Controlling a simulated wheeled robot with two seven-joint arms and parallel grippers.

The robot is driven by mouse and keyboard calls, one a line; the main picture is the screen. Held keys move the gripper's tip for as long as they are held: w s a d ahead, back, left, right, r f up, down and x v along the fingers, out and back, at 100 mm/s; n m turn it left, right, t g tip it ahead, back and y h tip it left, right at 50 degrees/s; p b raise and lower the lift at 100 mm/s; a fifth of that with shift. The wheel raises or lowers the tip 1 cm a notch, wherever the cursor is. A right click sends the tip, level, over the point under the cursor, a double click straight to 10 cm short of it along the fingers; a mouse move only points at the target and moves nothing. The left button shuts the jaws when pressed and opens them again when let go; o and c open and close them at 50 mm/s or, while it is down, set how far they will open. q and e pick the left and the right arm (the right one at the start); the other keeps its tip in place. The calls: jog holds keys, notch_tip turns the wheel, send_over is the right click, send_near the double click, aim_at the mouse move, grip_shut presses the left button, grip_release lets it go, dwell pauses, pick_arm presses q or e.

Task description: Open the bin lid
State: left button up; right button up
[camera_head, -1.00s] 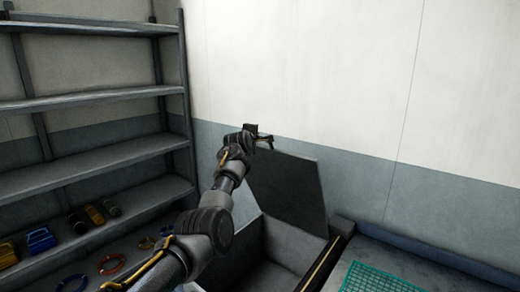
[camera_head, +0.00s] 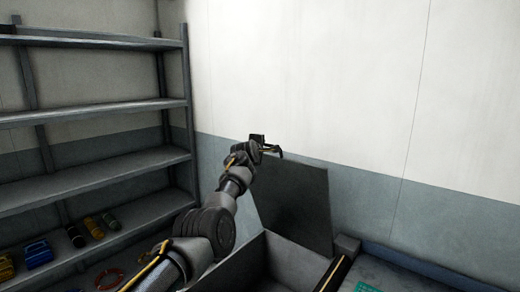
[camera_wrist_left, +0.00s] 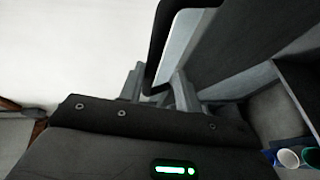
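The bin (camera_head: 293,258) stands low in the middle of the head view, with its dark lid (camera_head: 295,205) raised steeply on its back side near the wall. My left gripper (camera_head: 264,146) is at the lid's upper left corner, by the dark lid handle (camera_head: 274,150). In the left wrist view the black curved handle (camera_wrist_left: 157,45) lies between my two grey fingers (camera_wrist_left: 158,88). The fingers look spaced apart, and firm contact cannot be seen. The lid's dark panel (camera_wrist_left: 235,45) fills the upper right there. My right gripper is not in view.
Grey shelves (camera_head: 95,115) stand at the left, with bottles (camera_head: 94,227) and blue items (camera_head: 38,253) on the lower boards. A table (camera_head: 415,270) with a green net (camera_head: 368,287) is right of the bin. The wall is close behind the lid.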

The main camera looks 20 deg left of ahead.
pick_arm(q)
jog(key=shift+d, duration=0.35)
jog(key=b+v, duration=0.6)
jog(key=v, duration=0.4)
jog(key=shift+s, duration=0.4)
